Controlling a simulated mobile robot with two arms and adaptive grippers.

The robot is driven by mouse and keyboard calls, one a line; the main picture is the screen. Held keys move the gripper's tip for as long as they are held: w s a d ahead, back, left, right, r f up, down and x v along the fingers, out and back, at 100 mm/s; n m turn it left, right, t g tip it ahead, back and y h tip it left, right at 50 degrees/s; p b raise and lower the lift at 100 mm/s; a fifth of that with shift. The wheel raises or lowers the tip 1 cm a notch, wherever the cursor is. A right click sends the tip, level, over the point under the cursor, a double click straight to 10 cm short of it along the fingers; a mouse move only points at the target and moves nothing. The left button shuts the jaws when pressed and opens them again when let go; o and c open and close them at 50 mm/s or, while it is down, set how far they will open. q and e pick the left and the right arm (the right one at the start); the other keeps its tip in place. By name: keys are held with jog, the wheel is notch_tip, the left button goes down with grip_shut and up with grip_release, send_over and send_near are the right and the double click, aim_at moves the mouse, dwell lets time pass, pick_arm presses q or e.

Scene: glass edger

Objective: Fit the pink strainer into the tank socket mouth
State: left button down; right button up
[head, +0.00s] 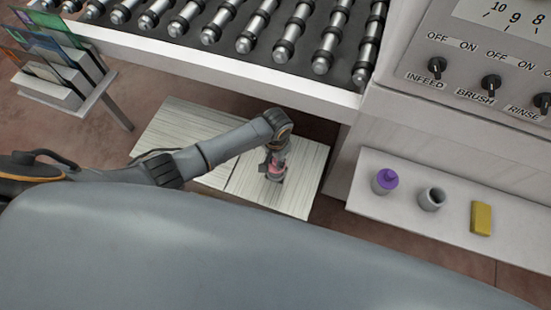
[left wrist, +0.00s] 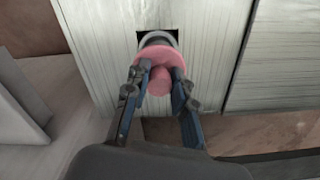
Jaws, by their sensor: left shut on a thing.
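My left gripper (left wrist: 160,88) is shut on the pink strainer (left wrist: 159,82), its two fingers on either side of the strainer's knob. In the left wrist view the strainer's round flange is in front of a grey ring, the socket mouth (left wrist: 156,38), set in a dark square opening in the pale wooden lid. The strainer overlaps the near part of the ring, so I cannot tell whether it touches or is seated. In the head view my left gripper (head: 275,172) points down over the lid, with a little pink showing between its fingers. My right gripper is not in view.
The striped pale lid (head: 215,130) lies below the roller conveyor (head: 240,35). At right, a white shelf (head: 400,215) holds a purple-topped container (head: 385,181), a grey cup (head: 432,199) and a yellow block (head: 481,219). A rack of coloured panes (head: 55,65) stands at upper left.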

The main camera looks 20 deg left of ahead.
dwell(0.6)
pick_arm(q)
jog(key=shift+f+b, duration=2.05)
jog(key=shift+f, duration=1.2)
jog(key=c, duration=1)
grip_release()
jog(key=shift+c, duration=0.2)
notch_tip(320, 180, up, 12)
jog(key=shift+d+r, duration=0.1)
